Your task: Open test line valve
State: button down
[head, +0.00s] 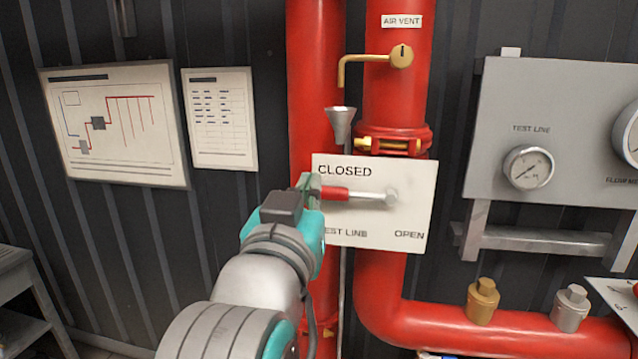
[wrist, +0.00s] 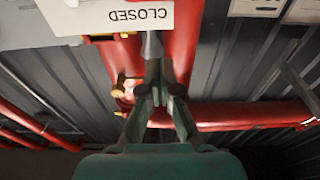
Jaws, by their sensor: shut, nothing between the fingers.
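The test line valve has a lever with a red grip (head: 336,194) and a pale hub (head: 391,197) at its right end. The lever lies level, grip pointing left, in front of a white plate (head: 372,225) marked CLOSED at upper left, OPEN at lower right and TEST LINE at the bottom. The plate, upside down, also shows in the wrist view (wrist: 105,18). My gripper (head: 310,190) is at the grip's left end in the head view; I cannot tell whether they touch. In the wrist view my gripper (wrist: 158,88) is shut and empty, and the lever is not clear.
Red vertical pipes (head: 318,80) stand behind the plate. A grey funnel (head: 340,125) and a brass air vent tap (head: 400,57) are above it. A grey gauge panel (head: 500,100) is at right. A grey table (head: 20,285) stands at far left.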

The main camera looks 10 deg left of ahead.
jog(key=r, duration=0.1)
send_over(323, 188)
jog(key=shift+r, duration=0.1)
jog(key=shift+s+f, duration=0.3)
jog(key=shift+f, duration=0.65)
jog(key=shift+s+f, duration=0.3)
jog(key=shift+f, duration=0.65)
